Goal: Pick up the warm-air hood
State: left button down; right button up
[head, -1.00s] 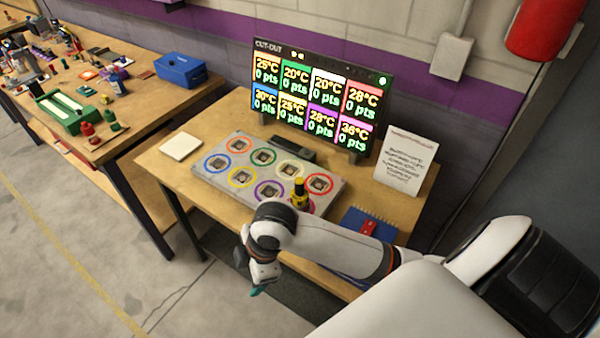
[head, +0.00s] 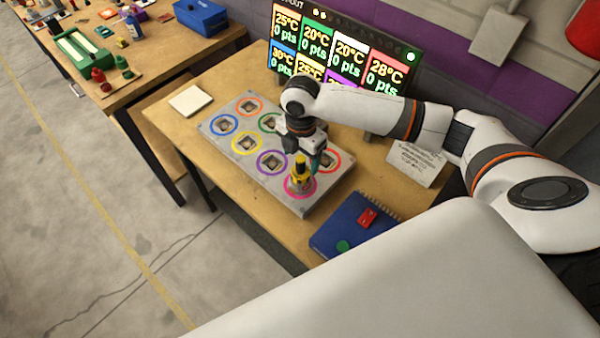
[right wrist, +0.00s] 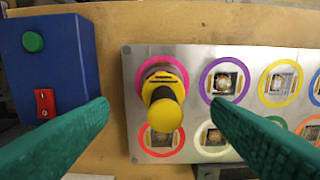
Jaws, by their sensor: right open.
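The warm-air hood (head: 300,177), a small yellow piece with a black band and a yellow knob, stands on the pink ring near the front right corner of the grey slot board (head: 235,170). In the right wrist view the hood (right wrist: 163,88) lies between the two green fingertips of my right gripper (right wrist: 160,104), apart from both. In the head view my right gripper (head: 311,152) is over the board, right beside the hood, open and empty. Part of its fingers is hidden behind the wrist and the hood. My left gripper is out of view.
A blue box (head: 345,223) with a red switch and a green button lies right of the board. A display (head: 345,50) with temperatures stands behind, and a white printed card (head: 415,165) leans at right. A white pad (head: 190,100) lies at the table's left.

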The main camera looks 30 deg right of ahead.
aim_at(301, 168)
jog(key=f, duration=0.1)
jog(key=f+p, duration=0.1)
jog(key=f, duration=0.1)
jog(key=shift+w+d+f+p, duration=0.2)
jog(key=shift+f+p, duration=0.05)
jog(key=shift+p, duration=0.05)
notch_tip(301, 168, down, 2)
jog(key=shift+a+f, duration=0.15)
jog(key=shift+f, duration=0.45)
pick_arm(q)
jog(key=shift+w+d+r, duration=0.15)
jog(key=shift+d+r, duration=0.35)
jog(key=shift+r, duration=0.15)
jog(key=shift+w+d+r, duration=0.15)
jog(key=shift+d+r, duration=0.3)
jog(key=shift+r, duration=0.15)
pick_arm(e)
jog(key=shift+w+r, duration=0.1)
jog(key=c, duration=1.4)
